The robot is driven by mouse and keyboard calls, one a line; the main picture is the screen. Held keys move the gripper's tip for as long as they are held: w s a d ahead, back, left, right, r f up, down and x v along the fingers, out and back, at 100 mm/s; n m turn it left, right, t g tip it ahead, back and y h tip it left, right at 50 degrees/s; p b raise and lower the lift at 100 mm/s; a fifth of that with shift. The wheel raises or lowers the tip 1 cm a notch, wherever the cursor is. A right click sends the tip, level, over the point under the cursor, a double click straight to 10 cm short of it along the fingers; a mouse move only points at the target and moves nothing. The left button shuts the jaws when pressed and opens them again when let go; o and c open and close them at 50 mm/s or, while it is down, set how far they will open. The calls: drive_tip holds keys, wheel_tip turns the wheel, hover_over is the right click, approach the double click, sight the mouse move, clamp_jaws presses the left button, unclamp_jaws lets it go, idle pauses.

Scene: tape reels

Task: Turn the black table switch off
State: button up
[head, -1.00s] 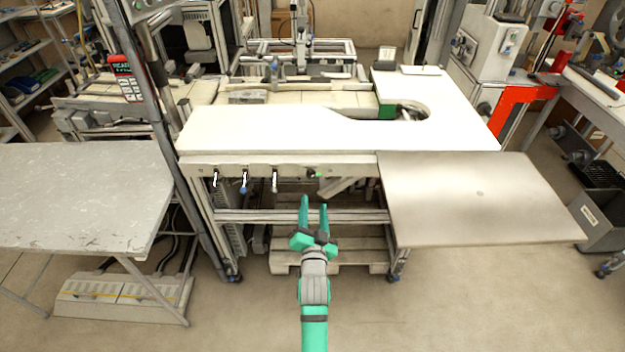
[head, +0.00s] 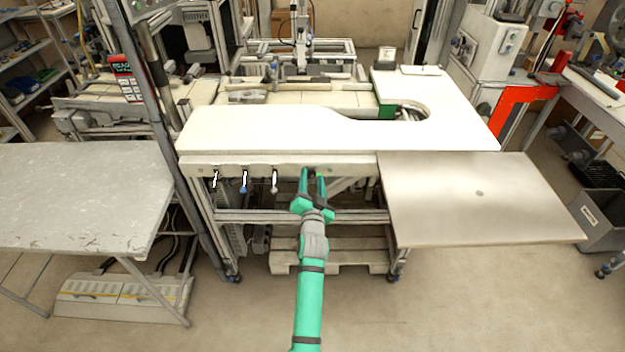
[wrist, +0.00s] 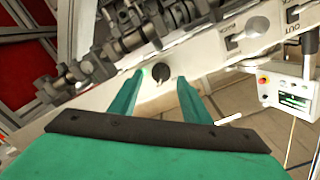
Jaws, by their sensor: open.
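A small round black switch (wrist: 160,72) sits on the pale front rail of the white table (head: 250,128). In the wrist view it shows between and just beyond my two fingertips, and its angle is hard to read. A green glow (wrist: 143,71) shows beside it, at the left fingertip. In the head view my green gripper (head: 313,180) is up at the table's front rail, its open fingers pointing at the switch and largely covering it. The fingers hold nothing, and I cannot tell whether they touch the switch.
A bare metal side table (head: 470,205) adjoins at right. A grey table (head: 75,190) stands at left. A pallet (head: 345,256) lies below.

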drive_tip(key=shift+w, duration=0.15)
drive_tip(key=c, duration=1)
drive_tip(key=shift+c, duration=0.2)
drive_tip(key=shift+n, duration=0.3)
drive_tip(key=n, duration=0.6)
drive_tip(key=shift+a+n, duration=0.15)
drive_tip(key=shift+n, duration=0.15)
drive_tip(key=n, duration=0.6)
drive_tip(key=shift+a+f+n, duration=0.1)
drive_tip(key=shift+a+n, duration=0.15)
drive_tip(key=shift+n, duration=0.05)
